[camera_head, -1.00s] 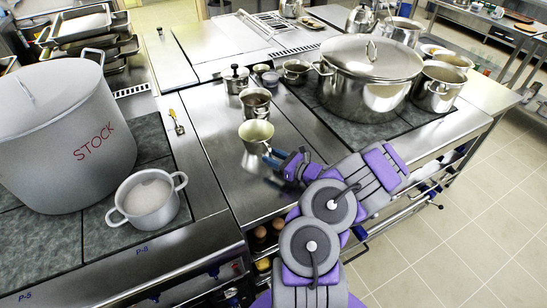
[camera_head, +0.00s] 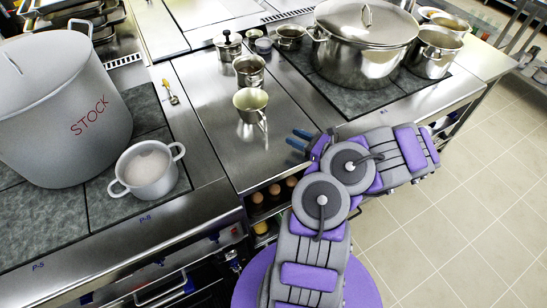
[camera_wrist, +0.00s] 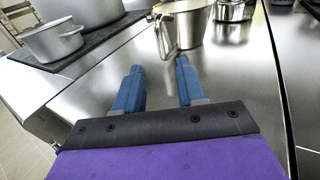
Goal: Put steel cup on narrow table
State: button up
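A steel cup (camera_head: 247,104) stands upright on the bare steel counter, its handle towards my gripper. It also shows in the wrist view (camera_wrist: 190,24), just beyond the fingers, with its handle hanging at its left side. My gripper (camera_head: 300,139) is open and empty, to the right of the cup near the counter's front edge. In the wrist view my gripper (camera_wrist: 158,68) has its two blue fingers spread, with a gap between them and the cup. I cannot tell which surface is the narrow table.
A steel saucepan (camera_head: 249,72) and lidded pot (camera_head: 228,46) stand behind the cup. A big lidded pot (camera_head: 364,58) is on the right hob. The STOCK pot (camera_head: 60,110) and a small pot (camera_head: 148,172) are at left. A spoon (camera_head: 171,92) lies between. Tiled floor is clear at right.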

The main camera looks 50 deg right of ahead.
jog(key=w+a+r+n+g+y, duration=0.45)
jog(key=a+r+n, duration=0.3)
jog(key=a, duration=0.45)
jog(key=w+a+r+n+g+y, duration=0.45)
jog(key=a+r+n+y, duration=0.35)
jog(key=a, duration=0.5)
jog(key=s+a+r+n+g+h, duration=0.3)
jog(key=s+a+n+g, duration=0.3)
jog(key=a, duration=0.4)
jog(key=s+a+r+n+g+h, duration=0.35)
jog(key=s+a+n, duration=0.25)
jog(key=s+a, duration=0.3)
jog(key=s+d+n+h, duration=0.2)
jog(key=s+n+h, duration=0.1)
jog(key=s, duration=0.3)
jog(key=s+d+n+h, duration=0.2)
jog(key=s+n+h, duration=0.1)
jog(key=s+h, duration=0.3)
jog(key=shift+s+d, duration=0.25)
jog(key=shift+s, duration=0.4)
